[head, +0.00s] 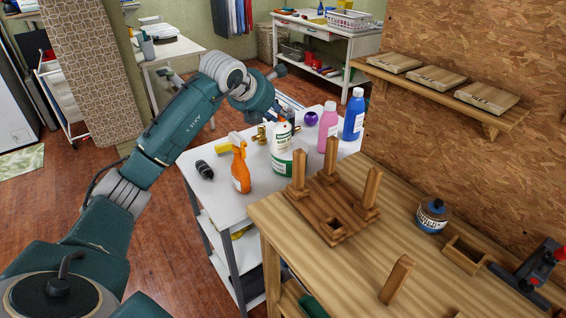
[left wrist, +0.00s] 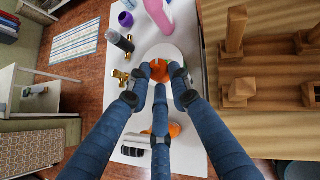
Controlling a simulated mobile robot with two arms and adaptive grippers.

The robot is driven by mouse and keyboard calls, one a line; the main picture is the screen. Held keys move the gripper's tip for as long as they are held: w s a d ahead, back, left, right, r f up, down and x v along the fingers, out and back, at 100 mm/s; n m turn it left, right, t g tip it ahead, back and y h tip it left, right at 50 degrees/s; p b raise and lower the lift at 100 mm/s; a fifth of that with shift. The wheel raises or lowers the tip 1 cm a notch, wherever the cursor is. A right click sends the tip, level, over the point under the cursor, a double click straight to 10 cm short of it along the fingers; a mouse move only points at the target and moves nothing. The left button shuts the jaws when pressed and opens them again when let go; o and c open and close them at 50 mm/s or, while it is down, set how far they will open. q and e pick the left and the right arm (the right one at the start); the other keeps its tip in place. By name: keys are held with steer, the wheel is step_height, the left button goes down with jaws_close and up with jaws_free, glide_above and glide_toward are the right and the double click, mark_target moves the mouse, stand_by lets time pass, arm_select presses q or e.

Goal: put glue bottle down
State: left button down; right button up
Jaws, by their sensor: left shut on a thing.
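The glue bottle looks to be the white bottle (head: 282,137) with green print, among the bottles on the white table (head: 213,190). My left gripper (head: 284,112) is at its top, partly hidden behind it. In the left wrist view the fingers of my left gripper (left wrist: 158,92) close around an orange top (left wrist: 158,70). A white and green body (head: 290,163) shows directly below in the head view; I cannot tell whether it is a separate container, or whether the held bottle touches the table. My right gripper is not in view.
An orange spray bottle (head: 240,165), black tool (head: 204,170), pink bottle (head: 327,127), blue bottle (head: 354,115) and purple item (head: 311,118) crowd the white table. Its front left corner is clear. A wooden workbench (head: 335,270) with a pegged block (head: 330,205) adjoins on the right.

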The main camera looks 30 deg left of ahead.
arm_select(q)
steer(key=p, duration=0.2)
glide_above(278, 151)
steer(key=f, duration=0.4)
steer(key=s+f, duration=0.1)
steer(key=f, duration=0.5)
steer(key=shift+w+f, duration=0.3)
steer(key=shift+f, duration=0.8)
steer(key=shift+f+p, duration=0.35)
step_height(278, 151, down, 4)
steer(key=shift+r, duration=0.1)
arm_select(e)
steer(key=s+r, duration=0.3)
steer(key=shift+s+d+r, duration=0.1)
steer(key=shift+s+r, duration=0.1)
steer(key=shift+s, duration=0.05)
arm_select(q)
steer(key=c, duration=1.5)
jaws_free()
steer(key=shift+p, duration=0.3)
steer(key=shift+c, duration=0.2)
steer(key=shift+r, duration=0.1)
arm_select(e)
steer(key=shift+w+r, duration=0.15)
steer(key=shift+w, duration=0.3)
